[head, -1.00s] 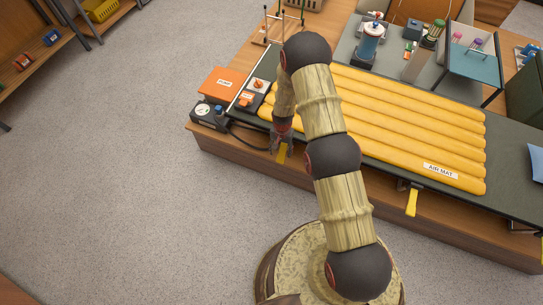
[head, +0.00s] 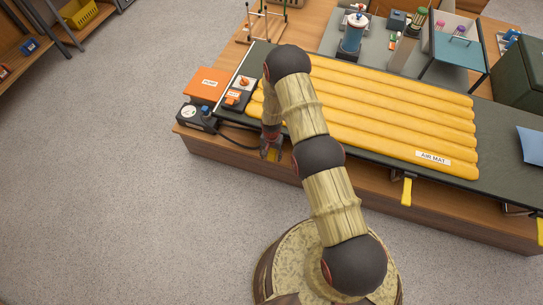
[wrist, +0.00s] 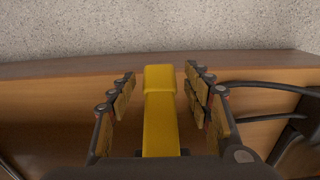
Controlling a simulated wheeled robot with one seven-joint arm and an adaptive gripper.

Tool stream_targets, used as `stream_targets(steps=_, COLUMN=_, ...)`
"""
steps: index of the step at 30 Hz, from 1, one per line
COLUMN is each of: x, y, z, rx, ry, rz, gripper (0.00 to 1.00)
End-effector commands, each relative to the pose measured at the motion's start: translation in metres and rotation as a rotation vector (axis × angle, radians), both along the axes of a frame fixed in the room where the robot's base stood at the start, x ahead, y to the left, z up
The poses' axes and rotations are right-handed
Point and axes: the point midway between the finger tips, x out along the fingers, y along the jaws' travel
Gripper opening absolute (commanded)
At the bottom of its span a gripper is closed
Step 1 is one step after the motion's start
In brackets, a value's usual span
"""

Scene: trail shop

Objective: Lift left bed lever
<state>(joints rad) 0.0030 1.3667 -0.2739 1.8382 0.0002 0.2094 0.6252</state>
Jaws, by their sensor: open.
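The left bed lever (wrist: 160,115) is a yellow bar. In the wrist view it lies between the two open fingers of my gripper (wrist: 162,100), with a visible gap on each side. In the head view my gripper (head: 271,150) is at the front edge of the bed (head: 480,158), near its left end, and mostly hides this lever; only a bit of yellow shows there. The bed is a dark green board with a yellow air mat (head: 370,110) on it. Another yellow lever (head: 406,191) hangs from the front edge further right.
A black gauge box (head: 194,117) and an orange box (head: 207,83) stand left of the bed. A black hose (wrist: 265,87) runs right of my gripper in the wrist view. A third yellow lever (head: 540,230) hangs at the far right. The floor in front is clear.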

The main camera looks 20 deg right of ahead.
Motion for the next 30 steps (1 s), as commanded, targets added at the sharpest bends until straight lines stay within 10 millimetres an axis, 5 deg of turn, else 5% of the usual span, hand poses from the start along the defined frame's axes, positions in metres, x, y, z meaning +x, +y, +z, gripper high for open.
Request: stream_targets(steps=30, x=-0.0003, y=0.0001, z=0.0002, rx=0.0, ry=0.0, rz=0.0, gripper=0.0)
